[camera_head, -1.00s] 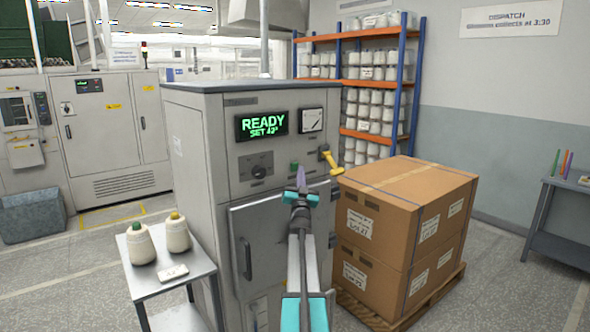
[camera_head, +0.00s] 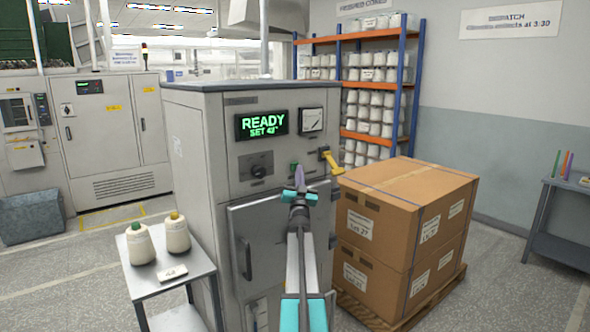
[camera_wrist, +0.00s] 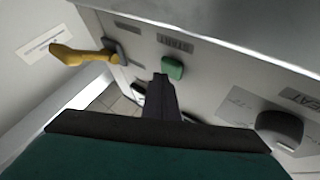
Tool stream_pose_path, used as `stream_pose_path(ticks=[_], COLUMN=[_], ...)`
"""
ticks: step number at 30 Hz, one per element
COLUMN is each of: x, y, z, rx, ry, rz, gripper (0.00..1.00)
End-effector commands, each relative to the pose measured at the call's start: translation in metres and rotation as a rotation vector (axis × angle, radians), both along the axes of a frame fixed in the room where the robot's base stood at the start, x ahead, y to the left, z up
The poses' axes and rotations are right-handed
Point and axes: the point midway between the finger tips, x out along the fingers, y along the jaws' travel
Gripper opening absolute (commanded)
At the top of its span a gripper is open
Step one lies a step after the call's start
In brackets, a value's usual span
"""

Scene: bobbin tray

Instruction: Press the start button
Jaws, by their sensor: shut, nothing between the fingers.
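The green start button (camera_head: 294,166) is on the front panel of the grey machine (camera_head: 190,150), below the lit "READY" display (camera_head: 262,124). In the wrist view the green button (camera_wrist: 173,68) sits under a label that seems to read START. My gripper (camera_head: 300,176) is in front of the panel, just below and right of the button in the head view. In the wrist view my shut fingers (camera_wrist: 161,82) end close to the button, beside its lower left edge. I cannot tell whether they touch the panel. Nothing is held.
A yellow lever (camera_head: 331,163) sticks out right of the button. A dark knob (camera_wrist: 280,130) is on the panel's other side. Cardboard boxes (camera_head: 400,215) on a pallet stand at right. A small table (camera_head: 170,280) with two cones stands at left.

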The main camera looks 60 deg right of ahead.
Motion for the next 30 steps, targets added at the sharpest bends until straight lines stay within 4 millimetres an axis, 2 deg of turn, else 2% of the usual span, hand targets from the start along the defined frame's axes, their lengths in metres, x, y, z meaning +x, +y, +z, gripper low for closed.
stream_pose_path(ticks=[30], x=[0.0082], y=[-0.0025], z=[-0.0002], rx=[0.000], ry=[0.000], rz=[0.000], gripper=[0.00])
